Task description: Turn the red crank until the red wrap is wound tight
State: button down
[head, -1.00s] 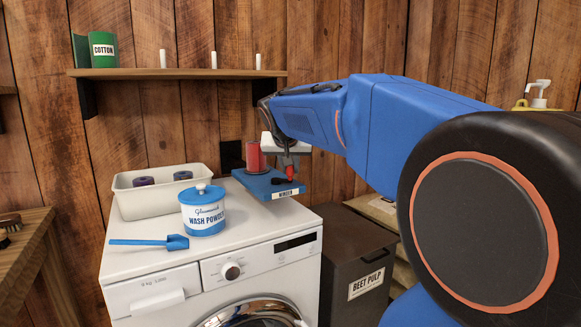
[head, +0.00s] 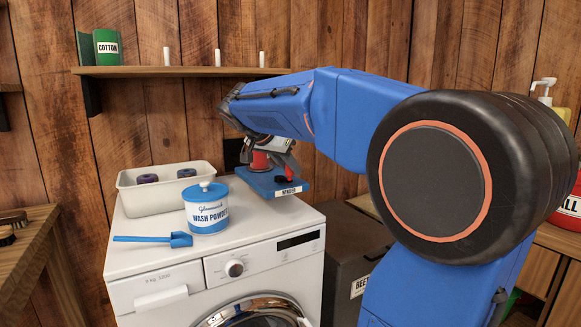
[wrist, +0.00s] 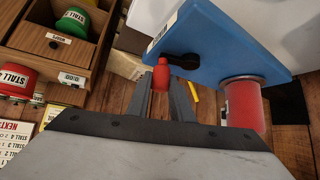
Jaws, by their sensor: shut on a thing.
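The blue winder board (head: 262,182), labelled WINDER, juts out over the back right of the washing machine. It also shows in the wrist view (wrist: 225,45). The red wrap (wrist: 244,104) stands as a roll on the winder; in the head view (head: 261,160) my gripper partly covers it. The red crank handle (wrist: 161,76) sits on a black crank arm (wrist: 182,61). My gripper (wrist: 168,88) is shut on the red handle, which shows between the fingers in the wrist view. In the head view my gripper (head: 288,172) is tilted over the winder. How tight the wrap is, I cannot tell.
A shelf (head: 180,71) hangs above.

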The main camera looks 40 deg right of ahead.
jog(key=shift+f, duration=0.1)
dwell(0.3)
jog(key=c, duration=1.6)
grip_release()
jog(key=shift+a, duration=0.15)
jog(key=v, duration=1.7)
jog(key=shift+r, duration=0.25)
jog(key=shift+o, duration=0.2)
jog(key=shift+w, duration=0.1)
